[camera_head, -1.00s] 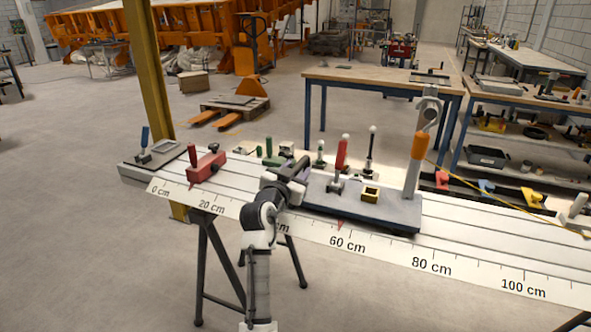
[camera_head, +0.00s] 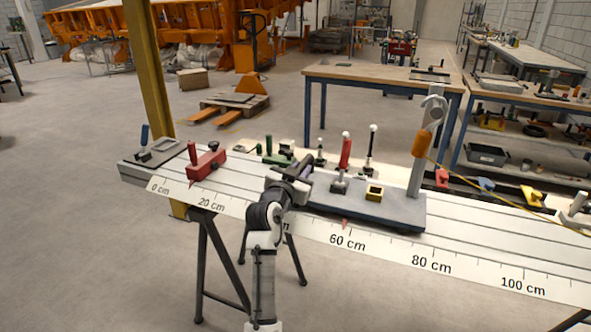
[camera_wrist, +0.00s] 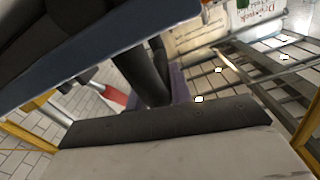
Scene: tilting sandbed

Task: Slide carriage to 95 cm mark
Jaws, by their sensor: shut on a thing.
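My gripper (camera_head: 300,180) is shut at the carriage's left end, on what looks like a purple handle (camera_wrist: 179,86). My gripper hides most of the handle.
A red clamp block (camera_head: 206,162) sits on the rail near 20 cm, and a grey end block (camera_head: 150,155) is at the far left. The rail right of the carriage looks clear up to a pale fitting (camera_head: 575,212). A yellow cable (camera_head: 490,192) trails from the post.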

